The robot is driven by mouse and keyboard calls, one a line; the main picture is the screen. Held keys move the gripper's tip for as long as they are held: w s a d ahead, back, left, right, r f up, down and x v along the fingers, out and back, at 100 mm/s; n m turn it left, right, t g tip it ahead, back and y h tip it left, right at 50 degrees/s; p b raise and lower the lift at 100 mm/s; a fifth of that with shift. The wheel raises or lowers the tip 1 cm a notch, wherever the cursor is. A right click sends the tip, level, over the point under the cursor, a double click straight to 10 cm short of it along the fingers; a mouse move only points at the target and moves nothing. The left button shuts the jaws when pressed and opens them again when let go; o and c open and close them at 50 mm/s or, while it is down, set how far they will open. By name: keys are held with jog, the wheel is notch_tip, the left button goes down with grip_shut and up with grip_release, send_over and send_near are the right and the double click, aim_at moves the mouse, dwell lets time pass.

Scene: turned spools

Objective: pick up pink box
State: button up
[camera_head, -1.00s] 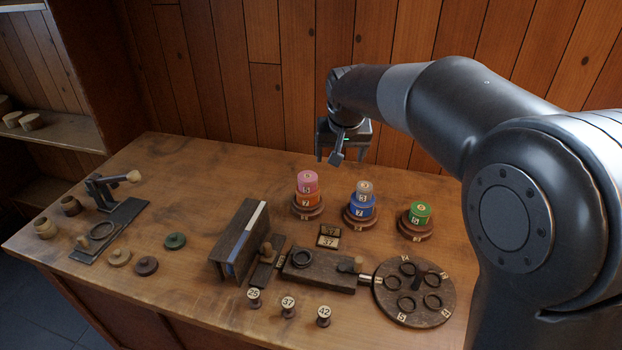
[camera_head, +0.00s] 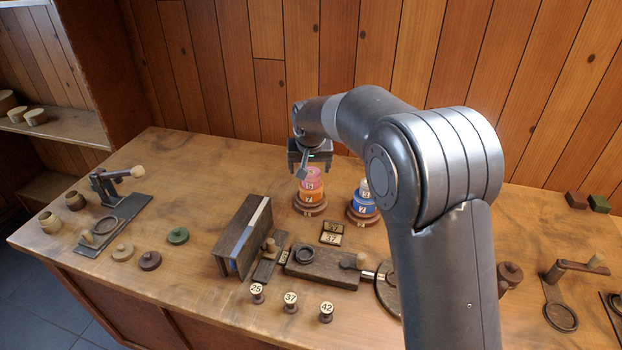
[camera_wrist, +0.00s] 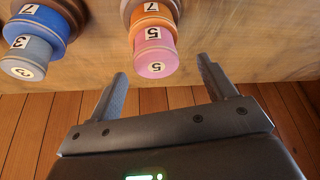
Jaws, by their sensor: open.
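The pink box (camera_head: 312,183) is a round, spool-like piece marked 5. It sits on an orange piece (camera_head: 309,196) marked 7, on a round wooden base (camera_head: 310,209). The pink box also shows in the wrist view (camera_wrist: 155,66), upside down. My gripper (camera_head: 310,166) is open and empty, just above and behind the pink box in the head view. In the wrist view my gripper's two fingers (camera_wrist: 162,72) appear on either side of the pink box, with gaps. Whether they are level with it, I cannot tell.
A stack with a grey piece (camera_wrist: 25,68) on a blue piece (camera_head: 364,202) stands close to the right in the head view. A dark upright rack (camera_head: 241,237) stands in front to the left. My arm hides part of the table's right side.

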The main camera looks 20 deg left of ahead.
aim_at(311, 173)
jog(key=x, duration=0.4)
jog(key=shift+d+f, duration=0.3)
jog(key=shift+s, duration=0.1)
jog(key=shift+c, duration=0.6)
jog(key=c, duration=0.9)
jog(key=shift+r, duration=0.15)
jog(key=shift+c, duration=0.2)
